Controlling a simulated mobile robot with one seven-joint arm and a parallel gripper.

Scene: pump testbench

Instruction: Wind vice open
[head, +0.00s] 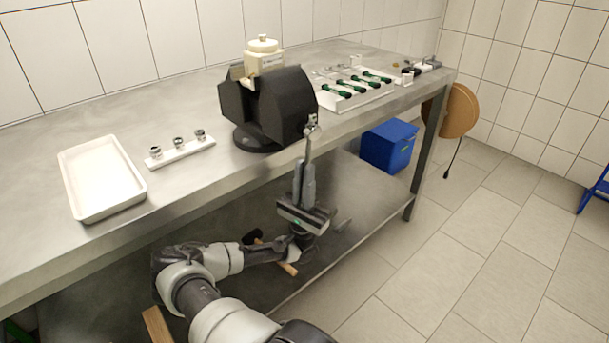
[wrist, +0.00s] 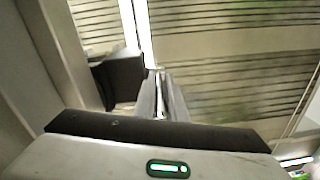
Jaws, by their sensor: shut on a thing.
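The black vice (head: 285,105) stands on the front edge of the steel bench, with a cream pump-like part (head: 263,57) between its jaws. Its screw end and handle (head: 312,122) face the front right, over the bench edge. My gripper (head: 309,146) points upward from below the edge, its fingertips at the vice handle. In the wrist view my gripper's fingers (wrist: 152,85) are close together, and a dark block, likely part of the vice (wrist: 120,75), shows beside them. The fingers hide most of the handle, so its angle is hard to tell.
A white tray (head: 66,178) and a white strip with small metal fittings (head: 180,153) lie left of the vice. A rack of green-handled tools (head: 350,100) lies to the right.

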